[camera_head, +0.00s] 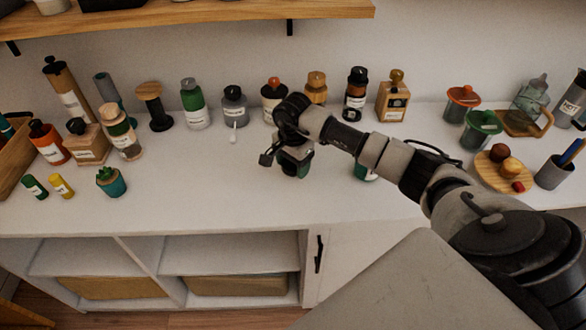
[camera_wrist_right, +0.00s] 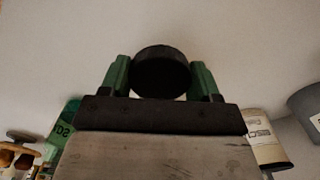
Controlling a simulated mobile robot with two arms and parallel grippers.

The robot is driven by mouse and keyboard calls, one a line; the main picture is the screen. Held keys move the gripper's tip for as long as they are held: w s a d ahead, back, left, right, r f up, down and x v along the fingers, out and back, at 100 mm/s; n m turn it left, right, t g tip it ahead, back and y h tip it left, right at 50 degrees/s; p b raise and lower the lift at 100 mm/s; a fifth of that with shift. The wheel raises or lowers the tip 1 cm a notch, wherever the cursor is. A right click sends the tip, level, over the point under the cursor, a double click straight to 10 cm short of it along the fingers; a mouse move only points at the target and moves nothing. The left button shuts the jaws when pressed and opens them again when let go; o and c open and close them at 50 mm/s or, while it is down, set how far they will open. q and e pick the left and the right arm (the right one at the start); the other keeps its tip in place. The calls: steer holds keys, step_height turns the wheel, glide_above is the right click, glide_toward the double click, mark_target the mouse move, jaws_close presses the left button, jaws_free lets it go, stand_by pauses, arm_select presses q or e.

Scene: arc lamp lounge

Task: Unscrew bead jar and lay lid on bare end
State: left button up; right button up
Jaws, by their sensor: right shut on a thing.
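My right gripper (camera_head: 294,168) points down over the middle of the white counter (camera_head: 230,190), left of a green jar. Its green fingers also show in the right wrist view (camera_wrist_right: 160,75), shut on a round black lid (camera_wrist_right: 160,72). I cannot tell whether the lid touches the counter. The green jar (camera_head: 367,173), with a white label, stands under my right forearm, its top hidden. My left gripper is out of view.
Several bottles and jars line the back, including a green-and-white bottle (camera_head: 193,105) and a grey jar (camera_head: 234,105). A small potted plant (camera_head: 111,182) stands left. A wooden board (camera_head: 503,172) and a pen cup (camera_head: 553,171) stand right. The front middle counter is clear.

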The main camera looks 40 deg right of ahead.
mark_target(293, 171)
steer(key=shift+f, duration=1.55)
steer(key=o, duration=1)
steer(key=shift+r, duration=0.1)
